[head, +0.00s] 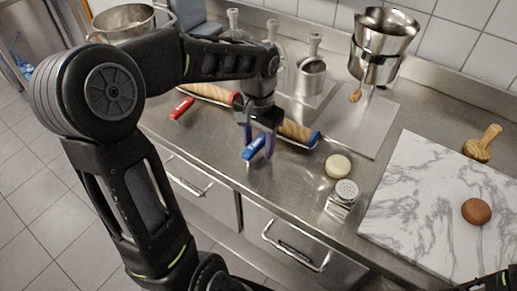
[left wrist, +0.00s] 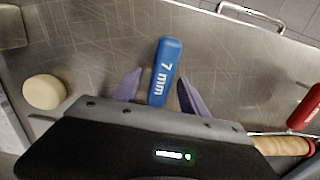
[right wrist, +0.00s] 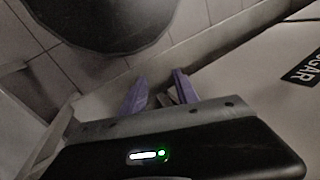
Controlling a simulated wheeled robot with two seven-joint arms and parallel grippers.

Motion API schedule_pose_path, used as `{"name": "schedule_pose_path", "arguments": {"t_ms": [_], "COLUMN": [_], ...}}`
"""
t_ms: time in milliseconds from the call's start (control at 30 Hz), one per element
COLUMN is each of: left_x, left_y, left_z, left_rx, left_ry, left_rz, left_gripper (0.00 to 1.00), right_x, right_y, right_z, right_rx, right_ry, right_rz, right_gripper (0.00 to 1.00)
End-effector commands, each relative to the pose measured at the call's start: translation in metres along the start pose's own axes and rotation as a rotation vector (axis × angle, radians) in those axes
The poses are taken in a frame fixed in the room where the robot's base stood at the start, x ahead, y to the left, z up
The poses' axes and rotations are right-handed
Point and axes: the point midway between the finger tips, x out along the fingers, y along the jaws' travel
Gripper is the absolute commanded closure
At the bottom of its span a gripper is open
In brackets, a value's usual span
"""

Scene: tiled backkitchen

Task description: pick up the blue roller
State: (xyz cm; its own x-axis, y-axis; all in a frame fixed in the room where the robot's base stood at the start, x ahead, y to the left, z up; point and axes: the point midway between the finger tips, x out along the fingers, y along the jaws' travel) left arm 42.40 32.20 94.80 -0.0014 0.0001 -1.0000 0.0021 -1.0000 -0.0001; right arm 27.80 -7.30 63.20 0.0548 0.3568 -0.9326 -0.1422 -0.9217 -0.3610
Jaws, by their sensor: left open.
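The blue roller lies on the steel counter. Its wooden body (head: 298,132) shows right of my left gripper, and a blue piece (head: 254,148) shows at the fingers. My left gripper (head: 257,153) points down with open purple fingers. In the left wrist view, a blue piece marked "7 mm" (left wrist: 167,62) lies between those fingers (left wrist: 160,78), with a gap on each side. Part of the roller is hidden behind my gripper. My right gripper (right wrist: 161,80) has its purple fingers apart and nothing visible held, away from the roller.
A red-ended roller (head: 207,93) lies to the left, its red handle (left wrist: 306,108) near my left gripper. Beyond is a marble board (head: 420,215) with a brown ball (head: 476,211). Steel pots (head: 384,45) stand behind.

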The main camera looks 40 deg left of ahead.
Motion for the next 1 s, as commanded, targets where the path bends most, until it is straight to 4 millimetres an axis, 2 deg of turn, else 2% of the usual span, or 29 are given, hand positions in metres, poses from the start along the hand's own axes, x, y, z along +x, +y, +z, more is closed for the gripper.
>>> {"name": "schedule_pose_path", "arguments": {"t_ms": [33, 667, 1000], "left_x": [0.0061, 0.0045, 0.0045], "left_y": [0.0, 0.0001, 0.0001], "left_z": [-0.0001, -0.0002, -0.0002], "left_rx": [0.0, 0.0, 0.0], "left_ry": [0.0, 0.001, 0.001], "left_rz": [0.0, 0.0, 0.0], "left_gripper": [0.49, 0.49, 0.77], "right_x": [0.0047, 0.0027, 0.0028], "right_y": [0.0016, 0.0007, 0.0007], "right_z": [-0.0003, -0.0007, -0.0008], "right_rx": [-0.001, -0.001, -0.001], "right_ry": [0.001, 0.002, 0.002], "right_rz": [-0.001, -0.001, -0.001], "right_gripper": [0.64, 0.64, 0.64]}}
